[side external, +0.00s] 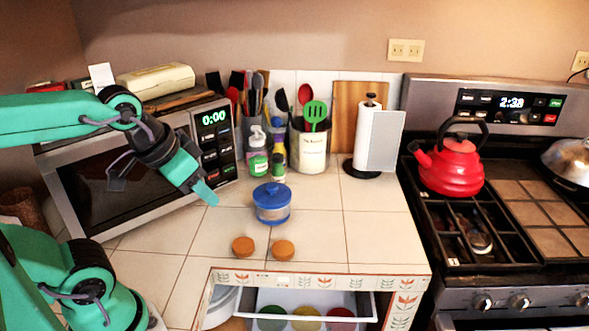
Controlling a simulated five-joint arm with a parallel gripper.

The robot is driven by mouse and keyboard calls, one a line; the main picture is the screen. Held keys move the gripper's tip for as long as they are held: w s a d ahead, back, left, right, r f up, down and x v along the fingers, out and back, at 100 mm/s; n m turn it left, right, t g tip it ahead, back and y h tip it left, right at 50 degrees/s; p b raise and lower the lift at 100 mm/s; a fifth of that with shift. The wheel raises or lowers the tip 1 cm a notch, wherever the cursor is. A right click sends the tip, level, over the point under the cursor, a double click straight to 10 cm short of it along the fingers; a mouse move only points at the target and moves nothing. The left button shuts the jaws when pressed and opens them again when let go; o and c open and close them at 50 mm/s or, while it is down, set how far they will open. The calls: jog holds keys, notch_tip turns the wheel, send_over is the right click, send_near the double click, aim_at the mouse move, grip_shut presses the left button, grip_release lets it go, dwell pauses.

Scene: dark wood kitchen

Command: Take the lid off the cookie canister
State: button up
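The cookie canister (272,213) is a small see-through blue container standing on the tiled counter. Its blue lid (271,190), with a raised knob, sits on top of it. My gripper (208,194) is to the left of the canister, pointing down and right, with its teal tip apart from the lid. I see nothing held at the tip. The view does not show clearly whether the jaws are open or shut.
Two round brown cookies (243,246) (283,250) lie in front of the canister. Behind it stand a soap bottle (257,155), a utensil crock (309,150) and a paper towel holder (376,140). A microwave (130,180) is at left. An open drawer (305,300) is below the counter edge.

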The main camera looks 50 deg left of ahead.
jog(key=o, duration=0.4)
jog(key=shift+w, duration=0.1)
jog(key=g, duration=0.5)
send_over(272, 186)
jog(key=f, duration=0.7)
jog(key=shift+s+d+f, duration=0.15)
jog(key=shift+s+f, duration=0.25)
jog(key=shift+w+a+f+g, duration=0.2)
jog(key=shift+w+f+g, duration=0.05)
jog(key=shift+f+g, duration=0.05)
jog(key=shift+w+d+f, duration=0.1)
jog(key=shift+w+f, duration=0.05)
jog(key=shift+f, duration=3.75)
